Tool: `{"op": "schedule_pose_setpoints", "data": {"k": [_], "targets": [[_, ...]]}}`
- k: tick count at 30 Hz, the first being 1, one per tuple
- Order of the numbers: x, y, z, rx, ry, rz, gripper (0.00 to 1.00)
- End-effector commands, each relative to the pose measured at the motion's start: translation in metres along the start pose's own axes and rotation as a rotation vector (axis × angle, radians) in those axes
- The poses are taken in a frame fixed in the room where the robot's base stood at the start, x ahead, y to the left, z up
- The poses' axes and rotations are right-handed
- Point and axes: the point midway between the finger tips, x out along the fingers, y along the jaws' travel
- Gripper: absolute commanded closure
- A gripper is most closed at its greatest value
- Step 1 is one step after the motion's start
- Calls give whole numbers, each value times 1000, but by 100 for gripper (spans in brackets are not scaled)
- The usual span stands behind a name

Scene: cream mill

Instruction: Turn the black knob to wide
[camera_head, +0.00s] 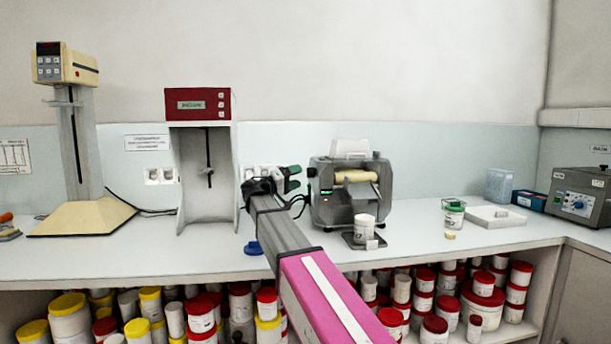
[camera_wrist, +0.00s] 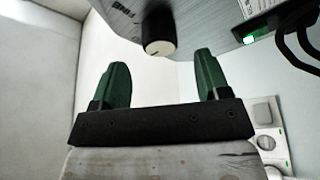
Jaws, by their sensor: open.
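The black knob (camera_wrist: 157,24) shows at the top middle of the wrist view, with a pale end face. In the head view, my gripper (camera_head: 296,178) is at the left side of the mill. The knob cannot be made out there.
A white jar (camera_head: 365,226) stands in front of the mill. A red-topped stand (camera_head: 198,104) is to the left, and a blue lid (camera_head: 252,248) lies near my arm. A black cable (camera_wrist: 296,58) and wall sockets (camera_wrist: 267,125) show at the right of the wrist view.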

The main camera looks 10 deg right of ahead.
Motion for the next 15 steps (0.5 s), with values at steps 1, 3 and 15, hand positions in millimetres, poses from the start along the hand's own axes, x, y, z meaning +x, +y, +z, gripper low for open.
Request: {"op": "schedule_pose_setpoints", "data": {"k": [1, 3, 15], "targets": [[10, 0, 0, 0, -2, 1, 31], [20, 0, 0, 0, -1, 1, 31], [45, 0, 0, 0, 1, -1, 31]]}}
